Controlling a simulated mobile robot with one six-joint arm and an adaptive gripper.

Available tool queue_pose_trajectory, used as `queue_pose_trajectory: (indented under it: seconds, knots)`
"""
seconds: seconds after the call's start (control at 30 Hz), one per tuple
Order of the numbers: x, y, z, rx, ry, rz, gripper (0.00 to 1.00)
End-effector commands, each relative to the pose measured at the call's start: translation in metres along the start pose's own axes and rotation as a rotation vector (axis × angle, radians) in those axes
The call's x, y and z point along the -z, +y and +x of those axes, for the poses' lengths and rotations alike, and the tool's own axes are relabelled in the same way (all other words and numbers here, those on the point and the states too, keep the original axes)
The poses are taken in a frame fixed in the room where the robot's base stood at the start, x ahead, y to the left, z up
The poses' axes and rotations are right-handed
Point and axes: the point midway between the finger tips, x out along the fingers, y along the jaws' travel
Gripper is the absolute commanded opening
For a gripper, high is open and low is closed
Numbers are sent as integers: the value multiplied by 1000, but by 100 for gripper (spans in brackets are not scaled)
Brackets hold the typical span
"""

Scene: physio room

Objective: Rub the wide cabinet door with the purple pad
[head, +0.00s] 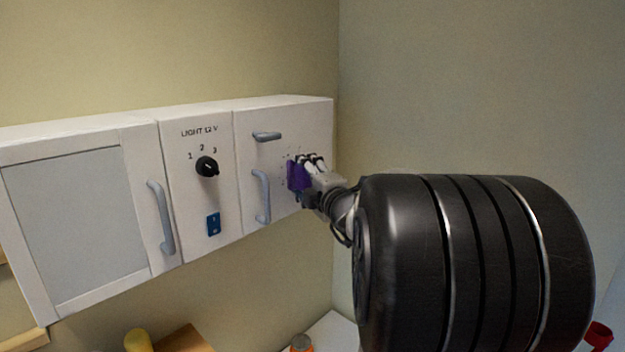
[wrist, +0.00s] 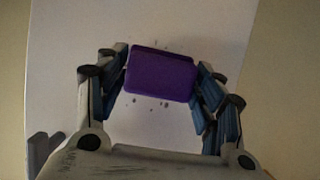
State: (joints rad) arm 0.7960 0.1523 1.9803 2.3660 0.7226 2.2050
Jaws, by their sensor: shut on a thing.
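My gripper (head: 300,178) is shut on the purple pad (head: 297,176) in front of the right-hand white cabinet door (head: 290,121). In the wrist view the pad (wrist: 161,74) sits flat between the two fingers of my gripper (wrist: 161,78), its broad face toward the camera. Small dark specks (wrist: 151,103) show on the white door surface (wrist: 150,20) above and below the pad. The pad hides the door behind it. I cannot tell whether pad and door touch.
Two grey handles, a horizontal one (head: 267,136) and an upright one (head: 262,197), stick out left of the pad. Further left are a panel with a black knob (head: 207,166) and a door with a grey inset (head: 85,225). A wall (head: 480,80) stands right.

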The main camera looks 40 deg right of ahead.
Motion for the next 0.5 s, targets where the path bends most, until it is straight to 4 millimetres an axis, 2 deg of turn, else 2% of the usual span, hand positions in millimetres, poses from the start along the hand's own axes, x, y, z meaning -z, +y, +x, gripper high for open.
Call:
queue_pose_trajectory:
  seconds: [0.27, 0.5]
  knots:
    - [11, 0, -4, -1, 3, -2, 43]
    - [30, -1, -12, -3, 4, -2, 43]
